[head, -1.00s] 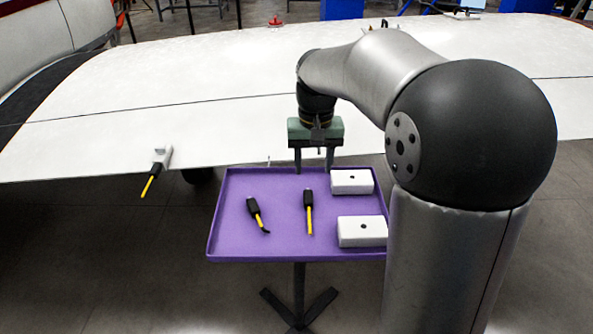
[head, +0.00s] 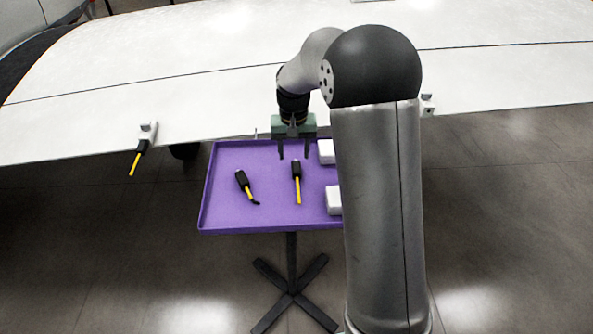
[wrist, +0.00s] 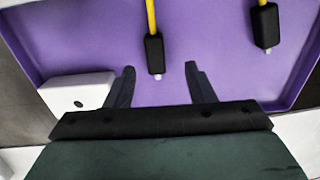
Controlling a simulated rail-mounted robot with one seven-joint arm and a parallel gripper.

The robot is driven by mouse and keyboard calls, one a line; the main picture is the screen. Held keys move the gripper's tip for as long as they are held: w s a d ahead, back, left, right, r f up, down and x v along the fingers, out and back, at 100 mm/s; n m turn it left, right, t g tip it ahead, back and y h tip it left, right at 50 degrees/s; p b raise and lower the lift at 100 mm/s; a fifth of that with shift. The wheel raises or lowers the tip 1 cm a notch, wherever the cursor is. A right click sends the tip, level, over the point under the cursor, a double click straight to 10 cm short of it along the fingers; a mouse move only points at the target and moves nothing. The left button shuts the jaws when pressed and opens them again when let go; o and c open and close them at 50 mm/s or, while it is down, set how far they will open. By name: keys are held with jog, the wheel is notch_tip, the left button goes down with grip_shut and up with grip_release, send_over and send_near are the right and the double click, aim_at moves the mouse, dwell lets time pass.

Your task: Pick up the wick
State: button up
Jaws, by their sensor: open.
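Two black-and-yellow wicks lie on the purple tray (head: 225,215). The straight wick (head: 297,180) lies near the tray's middle; the other wick (head: 243,184), to its left, has a bent tip. A third wick (head: 136,158) hangs from a white mount on the wing edge at left. My gripper (head: 294,153) is open and empty over the tray's far edge, just beyond the straight wick's black end. In the wrist view, the straight wick's black end (wrist: 154,52) shows ahead of and roughly between the fingertips (wrist: 160,70). The bent wick's black end (wrist: 265,27) is off to the right.
Two white blocks sit on the tray's right side, the far one (head: 326,152) close to my gripper and the near one (head: 334,201) partly hidden by my arm. The white wing (head: 220,95) runs behind the tray. The tray's left side has free room.

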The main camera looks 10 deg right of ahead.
aim_at(296, 169)
jog(key=shift+s+d+f+p, duration=0.15)
jog(key=shift+f+p, duration=0.1)
jog(key=shift+f, duration=0.65)
jog(key=shift+s+f+p, duration=0.1)
jog(key=shift+f+p, duration=0.1)
jog(key=shift+f, duration=0.75)
jog(key=shift+s+d+f+p, duration=0.15)
jog(key=shift+f+p, duration=0.1)
jog(key=shift+f, duration=0.65)
grip_shut()
